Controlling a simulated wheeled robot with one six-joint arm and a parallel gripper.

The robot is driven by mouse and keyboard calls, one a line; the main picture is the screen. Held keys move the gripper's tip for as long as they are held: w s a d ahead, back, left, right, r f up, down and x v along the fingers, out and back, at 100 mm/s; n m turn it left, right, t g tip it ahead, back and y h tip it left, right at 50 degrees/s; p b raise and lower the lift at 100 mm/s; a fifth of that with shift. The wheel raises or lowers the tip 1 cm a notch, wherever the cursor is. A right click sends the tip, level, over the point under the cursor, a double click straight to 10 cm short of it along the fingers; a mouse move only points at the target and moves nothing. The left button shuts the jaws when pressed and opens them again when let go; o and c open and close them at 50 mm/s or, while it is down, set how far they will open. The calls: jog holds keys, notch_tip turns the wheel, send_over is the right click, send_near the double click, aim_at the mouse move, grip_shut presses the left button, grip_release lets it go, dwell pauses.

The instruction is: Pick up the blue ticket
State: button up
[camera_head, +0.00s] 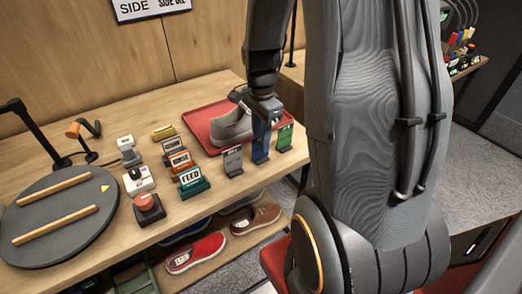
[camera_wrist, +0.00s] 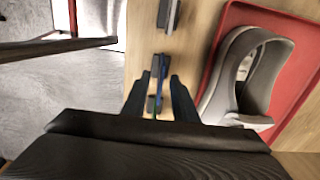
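The blue ticket (camera_head: 261,143) stands upright in a dark base near the front right of the wooden table. Grey ticket (camera_head: 233,161) is on its left and green ticket (camera_head: 284,137) on its right. My gripper (camera_head: 262,108) points down right over the blue ticket, at its top edge. In the wrist view, the blue ticket (camera_wrist: 161,68) lies between the two spread fingers of my gripper (camera_wrist: 158,88), seen from above. The fingers look open, with gaps on both sides of the ticket. Contact cannot be told.
A red tray (camera_head: 196,115) with a grey shoe (camera_head: 231,127) lies behind the tickets. Orange (camera_head: 181,163) and teal (camera_head: 192,183) label blocks, a red button (camera_head: 149,206) and a dark turntable (camera_head: 58,217) are to the left. Shoes sit on a lower shelf.

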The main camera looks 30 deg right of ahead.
aim_at(260, 157)
jog(key=shift+a+f+p, duration=0.15)
jog(key=shift+f+p, duration=0.3)
jog(key=shift+f, duration=1.4)
grip_shut()
